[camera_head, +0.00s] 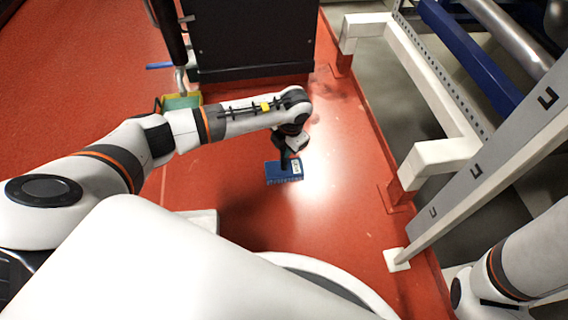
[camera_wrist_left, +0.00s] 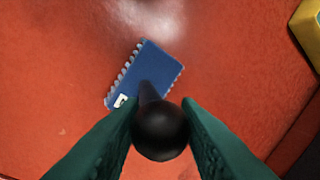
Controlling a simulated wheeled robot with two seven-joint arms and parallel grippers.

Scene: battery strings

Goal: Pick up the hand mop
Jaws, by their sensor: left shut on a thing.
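The hand mop has a flat blue head with a pale fringed edge and a dark handle. Its blue head (camera_head: 284,171) is over the red floor in the head view, below my left gripper (camera_head: 291,152). In the left wrist view the mop's blue head (camera_wrist_left: 148,75) lies beyond the round black handle end (camera_wrist_left: 160,130). The green fingers of my left gripper (camera_wrist_left: 161,138) are shut on this handle from both sides. I cannot tell whether the head touches the floor. My right arm shows at the lower right of the head view, but its gripper is out of view.
A black cabinet (camera_head: 252,40) stands at the back. A green and yellow bin (camera_head: 181,102) is beside it, behind my left arm. A white metal frame (camera_head: 430,85) with blue beams is on the right. The red floor (camera_head: 340,200) around the mop is clear.

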